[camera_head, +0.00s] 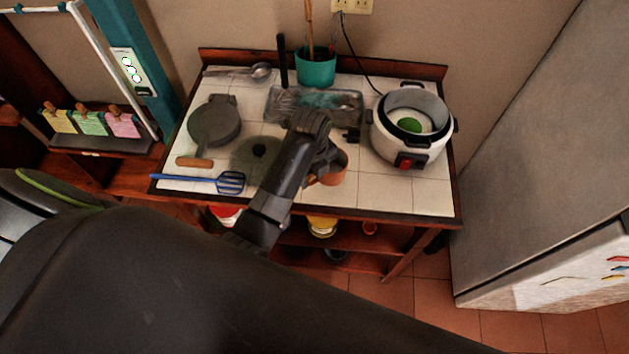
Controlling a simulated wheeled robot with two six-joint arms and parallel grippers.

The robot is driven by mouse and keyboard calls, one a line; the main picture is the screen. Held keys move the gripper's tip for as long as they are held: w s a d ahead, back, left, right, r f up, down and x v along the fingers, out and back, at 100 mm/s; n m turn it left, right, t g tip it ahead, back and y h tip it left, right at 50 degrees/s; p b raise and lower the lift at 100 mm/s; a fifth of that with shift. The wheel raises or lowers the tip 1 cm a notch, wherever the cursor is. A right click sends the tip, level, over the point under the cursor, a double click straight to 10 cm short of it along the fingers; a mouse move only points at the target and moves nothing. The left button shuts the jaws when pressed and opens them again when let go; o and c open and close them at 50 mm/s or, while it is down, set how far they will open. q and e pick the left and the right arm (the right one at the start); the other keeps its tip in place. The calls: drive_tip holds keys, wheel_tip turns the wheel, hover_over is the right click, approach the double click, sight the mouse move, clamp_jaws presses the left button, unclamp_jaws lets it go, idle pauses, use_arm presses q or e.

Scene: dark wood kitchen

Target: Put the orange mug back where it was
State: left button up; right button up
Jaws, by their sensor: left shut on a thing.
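The orange mug (334,176) is on or just above the white-tiled tabletop (410,188), near the middle of its front part. Most of it is hidden behind my left arm and gripper. My left gripper (338,153) is over the mug and shut on it; its fingertips are partly hidden. I cannot tell whether the mug's base touches the tiles. My right gripper is not in view.
A rice cooker (436,151) stands to the right and a glass tray (285,104) behind. A glass lid (247,163), blue spatula (200,180) and dark pan (213,125) lie to the left. A teal pot (316,70) stands at the back. Front-right tiles are clear.

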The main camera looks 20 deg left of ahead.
sight(312, 182)
use_arm(q)
wheel_tip(312, 182, down, 4)
drive_tip(key=shift+r+p, duration=0.15)
drive_tip(key=shift+p, duration=0.25)
drive_tip(key=shift+f, duration=0.3)
drive_tip(key=shift+f, duration=0.1)
drive_tip(key=o, duration=1.2)
drive_tip(key=shift+o, duration=0.2)
